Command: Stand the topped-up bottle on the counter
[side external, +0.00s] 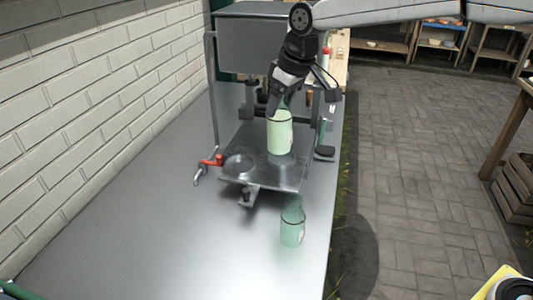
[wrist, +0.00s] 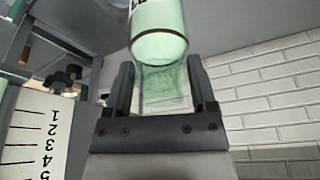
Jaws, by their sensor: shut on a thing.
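A bottle with a pale green body (side external: 280,135) is upright above the metal platform (side external: 263,184) of the stand in the side view. My gripper (side external: 278,104) is shut on its clear upper part from above. In the wrist view, my gripper (wrist: 161,78) has its fingers on both sides of the clear glass, and the pale green bottle body (wrist: 160,22) extends beyond them. I cannot tell whether the bottle's base touches the platform. The grey counter (side external: 150,235) has a wide bare area in front of the stand.
A second, greener container (side external: 292,228) stands on the counter near its right edge. The stand has a red-handled lever (side external: 212,161) at left and a large grey box (side external: 248,45) behind. A brick wall (side external: 90,80) borders the left. A numbered scale (wrist: 35,135) shows in the wrist view.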

